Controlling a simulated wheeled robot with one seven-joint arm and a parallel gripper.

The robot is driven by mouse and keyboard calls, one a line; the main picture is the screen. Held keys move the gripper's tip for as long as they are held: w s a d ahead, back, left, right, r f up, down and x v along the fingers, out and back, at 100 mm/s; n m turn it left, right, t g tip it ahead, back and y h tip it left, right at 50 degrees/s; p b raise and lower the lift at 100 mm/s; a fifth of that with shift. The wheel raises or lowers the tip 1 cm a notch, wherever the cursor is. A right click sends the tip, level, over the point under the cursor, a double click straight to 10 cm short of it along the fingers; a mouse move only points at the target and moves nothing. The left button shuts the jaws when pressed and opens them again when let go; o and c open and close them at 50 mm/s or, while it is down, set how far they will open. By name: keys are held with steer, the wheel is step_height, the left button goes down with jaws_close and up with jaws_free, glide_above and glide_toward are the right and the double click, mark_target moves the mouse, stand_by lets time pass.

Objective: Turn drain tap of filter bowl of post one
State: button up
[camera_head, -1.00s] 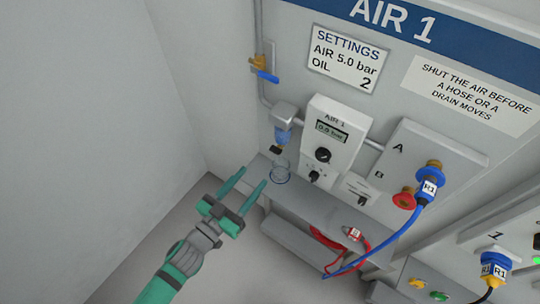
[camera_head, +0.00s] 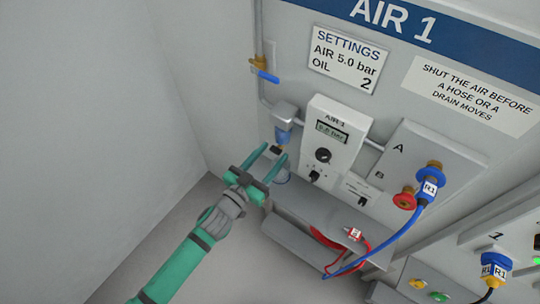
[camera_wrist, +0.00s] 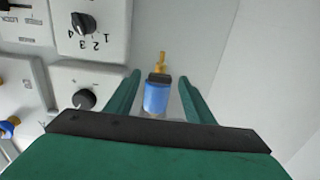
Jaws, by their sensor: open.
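The filter bowl (camera_head: 283,136) of the AIR 1 post is a blue cylinder under a grey block. It also shows in the wrist view (camera_wrist: 156,98), upside down, with a dark collar and a small brass drain tap (camera_wrist: 160,61) at its end. My gripper (camera_head: 274,151) is open, its green fingers pointing up at the bowl's lower end. In the wrist view the bowl and tap lie between the two fingers (camera_wrist: 160,78), apart from both. In the head view the fingers partly hide the drain tap.
Right of the bowl is the AIR 1 regulator (camera_head: 336,122) with display and knob. A clear cup (camera_head: 281,176) stands below, partly behind a finger. A blue-handled valve (camera_head: 266,76) is above. Free room lies left.

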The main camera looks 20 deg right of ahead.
steer(key=c, duration=1)
steer(key=shift+c, duration=0.2)
steer(key=m, duration=0.4)
steer(key=shift+m, duration=0.4)
steer(key=m, duration=0.4)
steer(key=shift+s+f+m, duration=0.1)
steer(key=shift+s+m, duration=0.05)
steer(key=shift+m, duration=3.85)
